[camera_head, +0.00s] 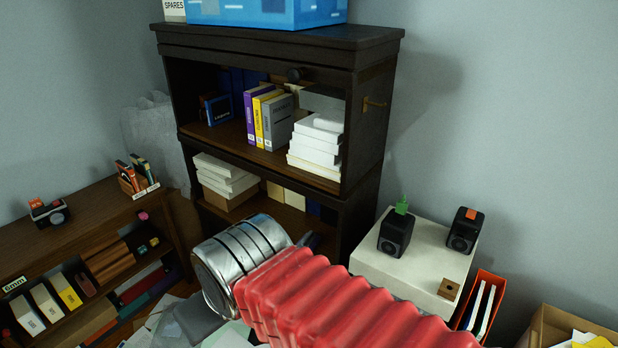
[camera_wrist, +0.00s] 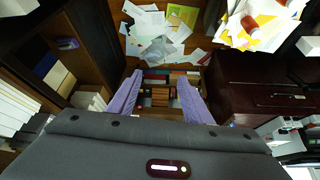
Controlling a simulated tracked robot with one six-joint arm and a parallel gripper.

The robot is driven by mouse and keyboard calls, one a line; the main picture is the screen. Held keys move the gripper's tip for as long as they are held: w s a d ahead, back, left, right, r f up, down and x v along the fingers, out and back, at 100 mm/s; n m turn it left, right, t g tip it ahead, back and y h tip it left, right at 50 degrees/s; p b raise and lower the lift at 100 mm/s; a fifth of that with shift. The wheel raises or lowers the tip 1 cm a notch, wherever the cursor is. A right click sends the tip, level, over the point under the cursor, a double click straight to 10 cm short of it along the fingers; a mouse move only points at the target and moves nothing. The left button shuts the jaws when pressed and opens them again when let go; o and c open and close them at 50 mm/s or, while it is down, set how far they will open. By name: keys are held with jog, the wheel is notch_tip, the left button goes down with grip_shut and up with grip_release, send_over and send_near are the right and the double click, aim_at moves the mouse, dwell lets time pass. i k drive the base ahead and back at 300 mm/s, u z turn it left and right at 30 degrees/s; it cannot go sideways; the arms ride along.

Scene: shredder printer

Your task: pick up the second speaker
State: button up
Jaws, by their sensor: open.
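Two small black speakers stand upright on a white cabinet (camera_head: 415,268) at the right in the head view. The left speaker (camera_head: 396,237) has a green item on top. The right speaker (camera_head: 463,236) has an orange item on top. I cannot tell which one counts as the second. My gripper (camera_wrist: 159,82) shows in the wrist view with its two purple fingers wide apart and nothing between them. The fingers are not visible in the head view, where my red arm sleeve crosses the front. Neither speaker can be made out in the wrist view.
A dark bookcase (camera_head: 365,135) stands left of the cabinet. A small wooden block (camera_head: 449,289) lies on the cabinet's front corner. A red-orange holder (camera_head: 489,281) and a cardboard box (camera_head: 550,325) are at the right. Loose papers (camera_wrist: 157,35) cover the floor.

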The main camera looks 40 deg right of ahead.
aim_at(395, 232)
jog(key=z, duration=1.65)
